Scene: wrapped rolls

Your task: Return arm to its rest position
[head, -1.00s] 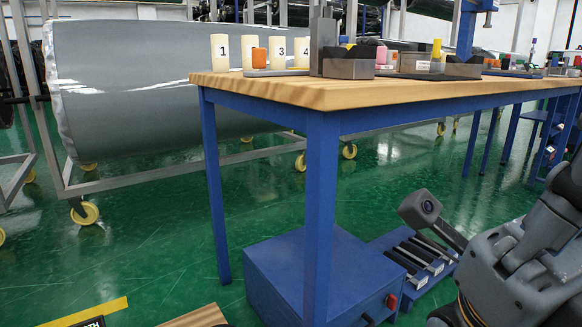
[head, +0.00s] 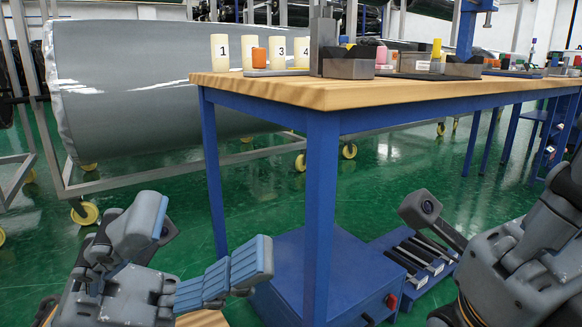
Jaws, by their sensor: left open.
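My left gripper (head: 208,240) is at the lower left of the head view, in front of the workbench. Its grey fingers with blue pads are spread apart, with nothing between them. One finger points up, and the other reaches right toward the blue box under the bench. Part of my right arm (head: 530,250) comes in at the right edge, with a small camera-like block on it. The fingers of my right gripper are not visible.
A wooden-topped workbench (head: 300,93) on blue legs holds numbered cylinders and small trays. Under it stand a blue box (head: 340,270) and a slotted unit (head: 425,255). A large grey wrapped roll (head: 150,90) lies on a wheeled rack behind.

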